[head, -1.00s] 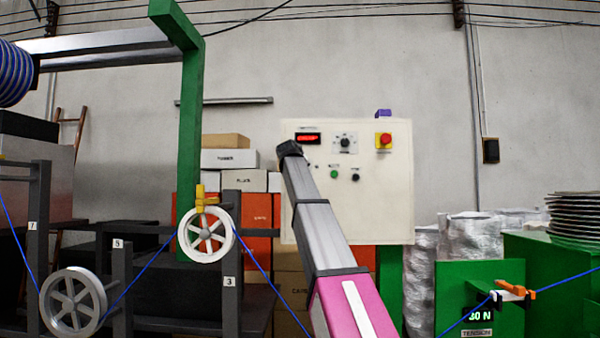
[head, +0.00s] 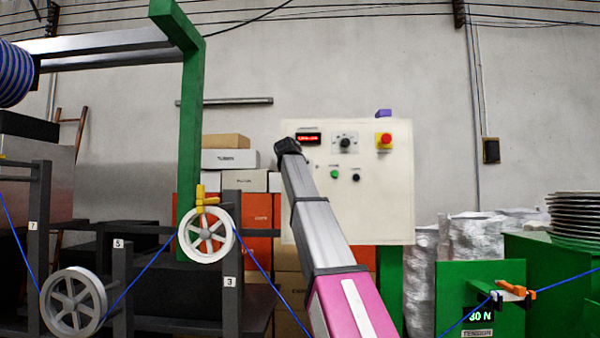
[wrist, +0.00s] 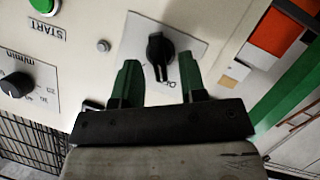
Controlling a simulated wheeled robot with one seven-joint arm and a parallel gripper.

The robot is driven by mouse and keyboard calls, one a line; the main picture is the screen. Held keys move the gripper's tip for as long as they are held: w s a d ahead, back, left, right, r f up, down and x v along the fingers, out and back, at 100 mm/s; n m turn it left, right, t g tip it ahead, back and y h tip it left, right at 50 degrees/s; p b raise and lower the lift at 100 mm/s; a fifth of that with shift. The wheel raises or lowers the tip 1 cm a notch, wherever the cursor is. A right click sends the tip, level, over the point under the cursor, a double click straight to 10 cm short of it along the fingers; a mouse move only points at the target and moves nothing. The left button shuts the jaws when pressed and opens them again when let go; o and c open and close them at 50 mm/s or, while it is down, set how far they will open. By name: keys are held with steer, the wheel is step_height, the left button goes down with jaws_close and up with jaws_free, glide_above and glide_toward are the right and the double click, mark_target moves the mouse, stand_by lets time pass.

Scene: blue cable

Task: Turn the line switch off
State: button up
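The line switch (wrist: 161,48) is a black rotary knob on a pale plate, on the cream control panel, in the wrist view. Its grip bar points down in the picture, towards a partly hidden label that I cannot read surely. My gripper (wrist: 159,60) is open, with one green finger to each side of the knob. Gaps show between the fingers and the knob; I cannot tell the depth. In the head view my gripper (head: 285,147) is a dark shape at the panel's left edge, and the switch is hidden behind my arm.
The control panel (head: 385,215) also carries a green START button (wrist: 45,5), a speed dial (wrist: 17,85), a red display (head: 307,138) and a red emergency stop (head: 384,140). A green tension box (head: 480,275) stands right.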

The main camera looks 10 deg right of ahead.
steer(key=v, duration=0.8)
steer(key=shift+s, duration=0.35)
steer(key=shift+a+r, duration=0.1)
